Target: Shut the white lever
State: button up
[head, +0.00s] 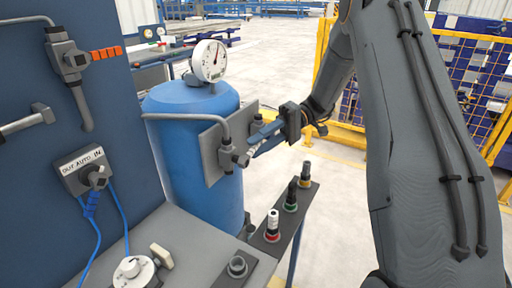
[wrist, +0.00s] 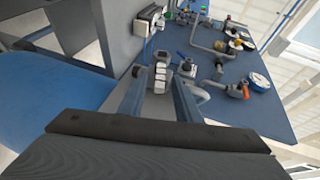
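A grey plate (head: 212,160) in front of the blue tank (head: 185,190) carries a pipe and a small metal valve (head: 241,158). My gripper (head: 262,138) is at the right side of this valve, reaching in from the right. In the wrist view my gripper (wrist: 160,92) has its two fingers apart, with pale grey-white valve parts (wrist: 163,76) at and just beyond the tips. I cannot tell if the fingers touch them. No white lever shows clearly on this valve; part of it is hidden by the fingers. A separate off-white handle (head: 162,256) sits at the bench's front.
A white pressure gauge (head: 209,61) stands on the tank. An orange-handled valve (head: 105,52) is on the blue panel at left. A narrow shelf with several connectors (head: 273,223) lies below my gripper. A yellow fence (head: 349,137) stands behind my arm.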

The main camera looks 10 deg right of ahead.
jog(key=b+v, duration=0.1)
jog(key=v, duration=0.5)
jog(key=shift+w+d+b, duration=0.15)
jog(key=shift+d+b, duration=0.15)
jog(key=shift+b, duration=0.1)
jog(key=shift+a+r, duration=0.1)
jog(key=shift+a, duration=0.05)
jog(key=c, duration=0.7)
jog(key=s+a+h, duration=0.1)
jog(key=s+a+r+h, duration=0.1)
jog(key=s, duration=0.1)
jog(key=s+a+h+p, duration=0.1)
jog(key=shift+s+a+r+t, duration=0.25)
jog(key=shift+s+r+t, duration=0.05)
jog(key=shift+r, duration=0.1)
grip_shut()
jog(key=s+a+r+n+t+h+p, duration=0.25)
jog(key=r+t+h+p, duration=0.25)
jog(key=r+t+h, duration=0.65)
notch_tip(320, 180, down, 11)
jog(key=w+g+y+p, duration=0.2)
jog(key=g, duration=0.1)
jog(key=shift+w+a+n+p, duration=0.15)
jog(key=shift+a+n+p, duration=0.2)
jog(key=shift+n, duration=0.1)
